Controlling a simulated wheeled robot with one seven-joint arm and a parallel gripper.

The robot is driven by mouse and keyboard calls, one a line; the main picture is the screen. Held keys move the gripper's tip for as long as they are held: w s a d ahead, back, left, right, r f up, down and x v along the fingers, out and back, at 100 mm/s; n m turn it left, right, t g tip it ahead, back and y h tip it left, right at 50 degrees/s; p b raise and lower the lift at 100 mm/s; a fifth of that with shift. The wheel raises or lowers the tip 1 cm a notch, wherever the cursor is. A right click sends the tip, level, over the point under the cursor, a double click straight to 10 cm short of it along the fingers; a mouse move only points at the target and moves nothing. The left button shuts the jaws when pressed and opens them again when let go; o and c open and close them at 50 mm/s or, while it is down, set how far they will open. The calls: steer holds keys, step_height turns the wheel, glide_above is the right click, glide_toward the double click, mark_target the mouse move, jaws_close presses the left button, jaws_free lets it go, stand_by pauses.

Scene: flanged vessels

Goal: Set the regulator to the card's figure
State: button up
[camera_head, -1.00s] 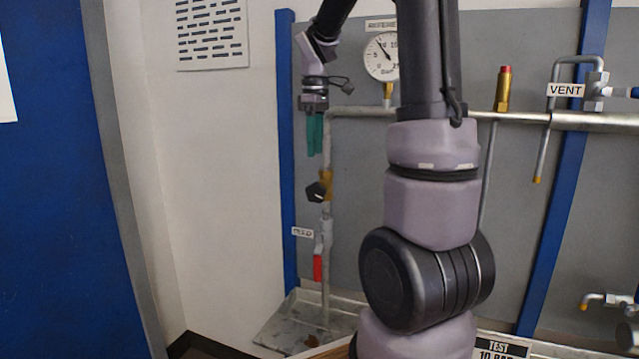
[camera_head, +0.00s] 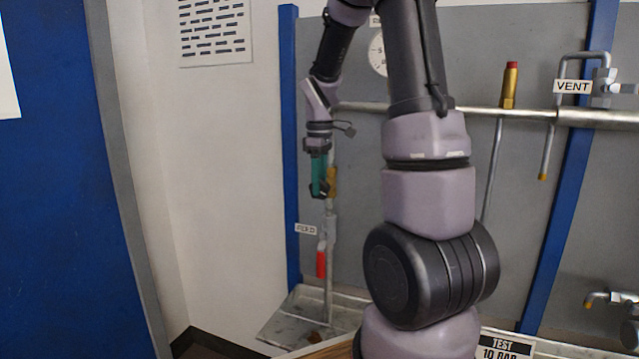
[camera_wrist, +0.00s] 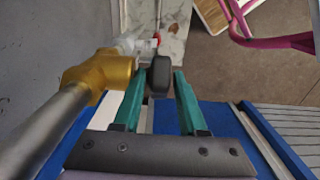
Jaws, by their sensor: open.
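The regulator has a brass body (camera_wrist: 103,72) on the vertical pipe and a black knob (camera_wrist: 160,74). In the head view its brass body (camera_head: 332,180) is partly behind my gripper (camera_head: 319,186). My gripper's green fingers are open and point down, with the knob between their tips in the wrist view. I cannot tell whether either finger touches it. The card (camera_head: 503,347) reads "TEST 10 BAR" at the bottom edge. The reference gauge (camera_head: 376,56) is mostly hidden behind my arm, so its needle cannot be read.
Below the regulator are a FEED label (camera_head: 305,229) and a red valve handle (camera_head: 321,262), above a metal tray (camera_head: 280,326). A horizontal pipe (camera_head: 480,113) crosses the panel. A brass fitting with a red top (camera_head: 510,86) and a VENT label (camera_head: 572,87) are at right.

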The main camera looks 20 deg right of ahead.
mark_target(329, 189)
jaws_close()
steer(key=shift+s+d+t+y, duration=0.1)
steer(key=shift+t+y, duration=0.2)
steer(key=shift+y, duration=0.1)
steer(key=shift+t+y, duration=0.4)
steer(key=shift+t, duration=0.1)
jaws_free()
step_height(329, 189, up, 11)
steer(key=s+d, duration=0.1)
steer(key=shift+s+d+f, duration=0.2)
steer(key=shift+s+d, duration=0.15)
